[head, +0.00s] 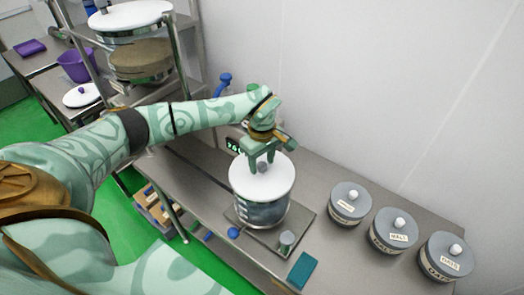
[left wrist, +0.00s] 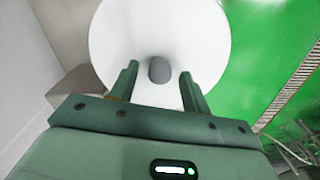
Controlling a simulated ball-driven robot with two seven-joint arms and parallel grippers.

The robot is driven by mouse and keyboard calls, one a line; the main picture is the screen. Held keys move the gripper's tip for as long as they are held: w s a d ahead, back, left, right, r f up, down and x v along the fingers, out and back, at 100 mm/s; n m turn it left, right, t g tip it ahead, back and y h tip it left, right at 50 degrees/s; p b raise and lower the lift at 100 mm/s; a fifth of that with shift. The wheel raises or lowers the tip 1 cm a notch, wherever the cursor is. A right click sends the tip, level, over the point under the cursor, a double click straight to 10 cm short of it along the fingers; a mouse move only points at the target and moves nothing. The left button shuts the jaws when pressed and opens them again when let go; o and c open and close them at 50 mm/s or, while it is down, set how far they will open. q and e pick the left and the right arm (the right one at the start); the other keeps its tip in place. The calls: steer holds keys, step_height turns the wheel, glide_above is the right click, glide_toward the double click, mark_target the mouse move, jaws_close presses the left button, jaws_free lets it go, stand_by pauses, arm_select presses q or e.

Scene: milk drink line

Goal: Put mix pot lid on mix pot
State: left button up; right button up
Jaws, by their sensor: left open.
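The mix pot (head: 260,212) is a steel pot on a flat plate on the metal counter. The white mix pot lid (head: 262,185) covers its top and looks level, with a grey knob in its middle. In the left wrist view the round lid (left wrist: 160,30) fills the top, and its knob (left wrist: 159,69) sits between the fingers. My left gripper (head: 262,162) is open just above the lid, fingers pointing down on either side of the knob. It also shows in the left wrist view (left wrist: 158,88), with gaps beside the knob. My right gripper is not in view.
Three grey labelled canisters (head: 397,230) stand to the right on the counter. A shelf with large pots (head: 140,60) stands at the back left. A wall runs behind the counter.

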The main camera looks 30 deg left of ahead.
mark_target(262, 164)
arm_select(q)
step_height(262, 164, up, 12)
steer(key=b, duration=0.1)
steer(key=shift+f, duration=0.15)
stand_by(0.5)
